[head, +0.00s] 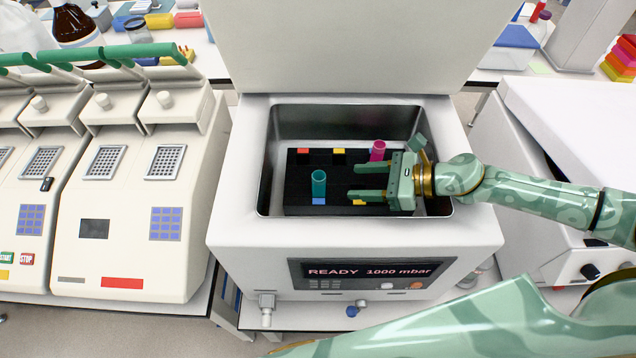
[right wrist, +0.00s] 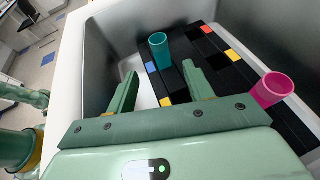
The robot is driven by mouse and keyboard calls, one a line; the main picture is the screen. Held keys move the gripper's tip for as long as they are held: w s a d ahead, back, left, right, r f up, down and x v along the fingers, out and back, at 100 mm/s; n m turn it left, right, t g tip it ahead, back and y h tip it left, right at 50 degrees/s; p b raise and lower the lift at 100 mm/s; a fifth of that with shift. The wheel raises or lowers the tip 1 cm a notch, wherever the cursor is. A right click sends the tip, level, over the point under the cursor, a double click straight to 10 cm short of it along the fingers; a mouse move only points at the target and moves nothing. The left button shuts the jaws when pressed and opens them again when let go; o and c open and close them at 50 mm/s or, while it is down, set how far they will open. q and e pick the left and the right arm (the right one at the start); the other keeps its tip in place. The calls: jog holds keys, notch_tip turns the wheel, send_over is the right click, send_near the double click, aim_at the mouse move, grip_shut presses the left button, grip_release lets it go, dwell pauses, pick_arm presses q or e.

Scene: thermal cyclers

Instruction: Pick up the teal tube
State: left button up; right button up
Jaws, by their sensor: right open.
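The teal tube (head: 319,184) stands upright in the black rack (head: 297,168) inside the open chamber, near a blue marker. It also shows in the right wrist view (right wrist: 159,50), beyond my fingertips. My right gripper (head: 362,182) is open and empty over the rack. Its fingers point left toward the teal tube, with a gap between them and the tube. In the right wrist view the open fingers (right wrist: 160,76) have the teal tube roughly in line with the space between them. My left gripper is not in view.
A magenta tube (head: 378,151) stands in the rack behind my right gripper. The metal chamber walls (head: 345,122) surround the rack, and the raised lid (head: 350,45) stands behind. A display panel (head: 369,272) is on the front. White cyclers (head: 130,190) stand at the left.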

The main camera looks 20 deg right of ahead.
aim_at(319, 188)
jog(key=x, duration=0.6)
jog(key=shift+w+r+p, duration=0.1)
jog(key=shift+r+p, duration=0.05)
jog(key=shift+p, duration=0.15)
jog(key=shift+w+a+f, duration=0.2)
jog(key=shift+a+f, duration=0.1)
jog(key=shift+a, duration=0.2)
jog(key=x, duration=0.5)
jog(key=shift+f, duration=0.1)
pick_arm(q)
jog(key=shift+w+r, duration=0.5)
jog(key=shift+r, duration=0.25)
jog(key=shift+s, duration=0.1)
pick_arm(e)
jog(key=c, duration=1.1)
